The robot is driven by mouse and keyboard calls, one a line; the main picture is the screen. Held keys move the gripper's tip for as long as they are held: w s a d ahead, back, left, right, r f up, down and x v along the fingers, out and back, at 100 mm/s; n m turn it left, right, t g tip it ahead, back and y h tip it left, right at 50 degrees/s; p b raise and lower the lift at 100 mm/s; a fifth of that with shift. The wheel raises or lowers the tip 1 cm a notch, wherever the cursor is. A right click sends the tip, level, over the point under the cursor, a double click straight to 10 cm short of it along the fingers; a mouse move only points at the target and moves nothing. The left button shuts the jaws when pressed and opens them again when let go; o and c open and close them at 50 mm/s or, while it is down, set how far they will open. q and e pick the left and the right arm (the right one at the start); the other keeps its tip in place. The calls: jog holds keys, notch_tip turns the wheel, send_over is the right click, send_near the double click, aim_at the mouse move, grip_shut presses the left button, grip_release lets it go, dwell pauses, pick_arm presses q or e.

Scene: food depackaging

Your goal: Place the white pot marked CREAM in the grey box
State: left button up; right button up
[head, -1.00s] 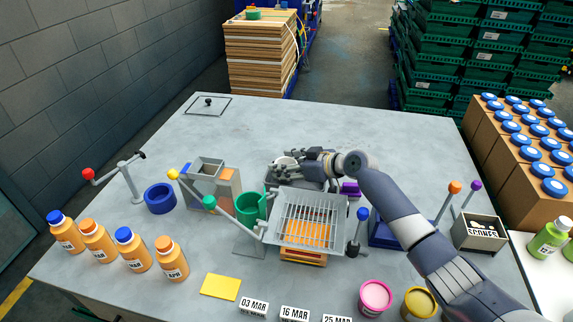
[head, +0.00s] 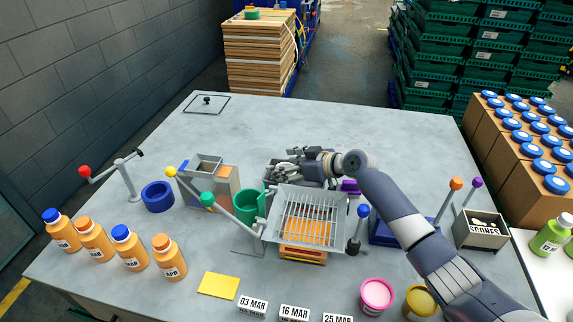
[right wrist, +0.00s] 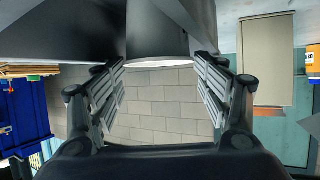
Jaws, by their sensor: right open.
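The grey box (head: 272,182) stands behind the wire rack, partly hidden by my right gripper. My right gripper (head: 282,170) is over this box in the head view. In the right wrist view my right gripper (right wrist: 162,100) is open, its fingers apart with a brick wall showing between them. A shaded round body with a pale rim, seemingly the white pot (right wrist: 158,40), is just beyond the fingertips, between dark box-like surfaces. Its CREAM mark does not show, and I cannot tell what it rests on. My left gripper is out of view.
The wire rack (head: 308,203) and green cup (head: 247,204) stand close in front of the box. A blue-knobbed lever (head: 363,212) is at the rack's right. Orange bottles (head: 127,248) stand front left.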

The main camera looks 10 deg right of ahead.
jog(key=shift+r+p, duration=0.2)
jog(key=shift+p, duration=0.2)
jog(key=shift+r+p, duration=0.45)
jog(key=shift+p, duration=0.1)
jog(key=b+v, duration=0.2)
jog(key=v, duration=1)
jog(key=shift+b, duration=0.35)
jog(key=shift+f, duration=0.1)
